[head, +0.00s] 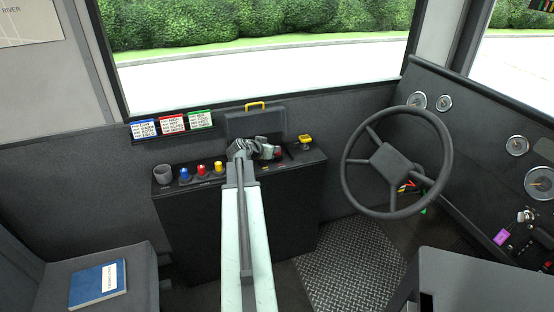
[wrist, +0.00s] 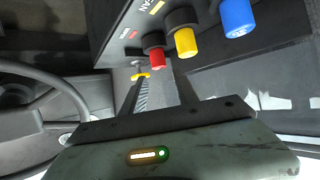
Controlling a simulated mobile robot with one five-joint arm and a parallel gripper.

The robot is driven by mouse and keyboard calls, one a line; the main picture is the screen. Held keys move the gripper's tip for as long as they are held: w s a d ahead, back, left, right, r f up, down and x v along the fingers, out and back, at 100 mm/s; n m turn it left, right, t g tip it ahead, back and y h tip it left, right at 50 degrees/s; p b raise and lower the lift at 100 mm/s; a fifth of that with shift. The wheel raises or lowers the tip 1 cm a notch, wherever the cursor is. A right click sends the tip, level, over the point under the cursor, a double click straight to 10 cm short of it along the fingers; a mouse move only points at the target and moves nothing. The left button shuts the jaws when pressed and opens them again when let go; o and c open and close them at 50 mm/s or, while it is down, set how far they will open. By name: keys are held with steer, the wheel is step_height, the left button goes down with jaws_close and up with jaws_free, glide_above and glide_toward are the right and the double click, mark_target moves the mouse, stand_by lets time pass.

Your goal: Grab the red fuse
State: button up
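In the head view, a red fuse (head: 201,169) stands on the dark console between a blue one (head: 185,174) and a yellow one (head: 218,167). My gripper (head: 268,151) is above the console, to the right of this row. A red part (head: 278,154) shows beside its tip; I cannot tell clearly what it is. In the wrist view, a red fuse (wrist: 154,58), a yellow one (wrist: 186,42) and a blue one (wrist: 238,18) show past the gripper (wrist: 161,88). The fingers look apart, with nothing visible between them.
A dark cup (head: 163,174) stands at the console's left end and a yellow knob (head: 305,140) at its right. A dark case with a yellow handle (head: 255,123) stands behind the gripper. The steering wheel (head: 396,162) is to the right. A blue book (head: 98,284) lies on the seat.

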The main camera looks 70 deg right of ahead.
steer(key=b+x, duration=0.2)
steer(key=x, duration=0.1)
steer(key=b+x, duration=0.2)
steer(key=x, duration=0.2)
steer(key=shift+f, duration=0.55)
steer(key=shift+s+r, duration=0.1)
steer(key=shift+r, duration=0.05)
jaws_close()
